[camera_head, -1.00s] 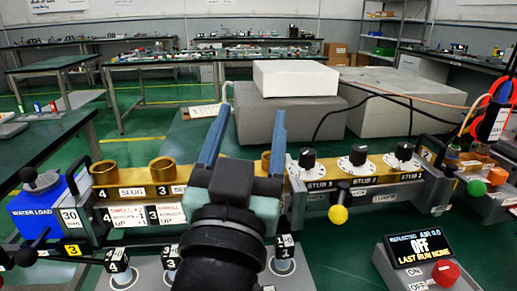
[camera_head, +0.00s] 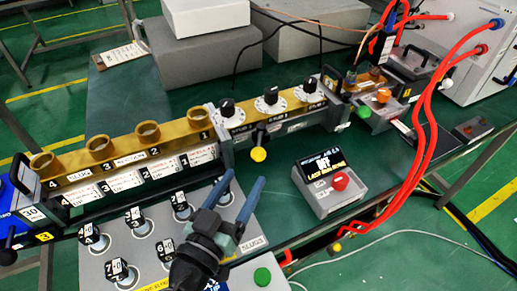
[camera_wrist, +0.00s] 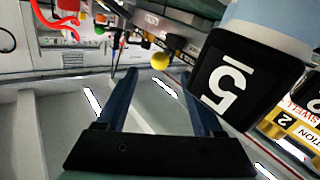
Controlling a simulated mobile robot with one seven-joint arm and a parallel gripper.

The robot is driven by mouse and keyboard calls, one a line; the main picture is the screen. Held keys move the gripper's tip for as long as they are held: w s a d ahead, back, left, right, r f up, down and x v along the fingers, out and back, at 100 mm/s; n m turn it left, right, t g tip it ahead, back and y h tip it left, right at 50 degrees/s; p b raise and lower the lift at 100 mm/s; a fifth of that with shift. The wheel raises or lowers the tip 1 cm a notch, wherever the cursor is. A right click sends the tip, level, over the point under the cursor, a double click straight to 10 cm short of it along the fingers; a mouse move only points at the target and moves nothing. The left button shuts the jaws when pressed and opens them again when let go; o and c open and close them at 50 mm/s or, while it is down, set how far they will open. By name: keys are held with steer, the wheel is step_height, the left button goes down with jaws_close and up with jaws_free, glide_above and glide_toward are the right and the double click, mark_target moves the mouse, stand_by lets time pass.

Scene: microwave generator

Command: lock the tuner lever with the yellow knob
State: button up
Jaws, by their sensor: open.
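The yellow knob (camera_head: 258,154) is on the end of the short dark tuner lever (camera_head: 260,136), below the front of the stub tuner. The tuner carries three black stub dials (camera_head: 271,96). My gripper (camera_head: 244,178) is open and empty, apart from the knob, in front of it and over the slug tray's edge. In the wrist view my fingers (camera_wrist: 158,75) are spread. There the yellow knob (camera_wrist: 161,61) shows just beyond the fingertips, in the gap between them. Nothing hides the knob in either view.
A slug marked 5 (camera_wrist: 222,85) looms close at the right of the wrist view. The grey slug tray (camera_head: 150,250) lies under my arm. A control box with a red button (camera_head: 340,181) stands right of the knob. Red hoses (camera_head: 428,130) hang farther right.

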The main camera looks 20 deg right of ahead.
mark_target(256, 160)
steer(key=x, duration=0.8)
steer(key=shift+w+d+p, duration=0.1)
steer(key=shift+w+p, duration=0.1)
steer(key=shift+p, duration=0.1)
jaws_close()
stand_by(1.0)
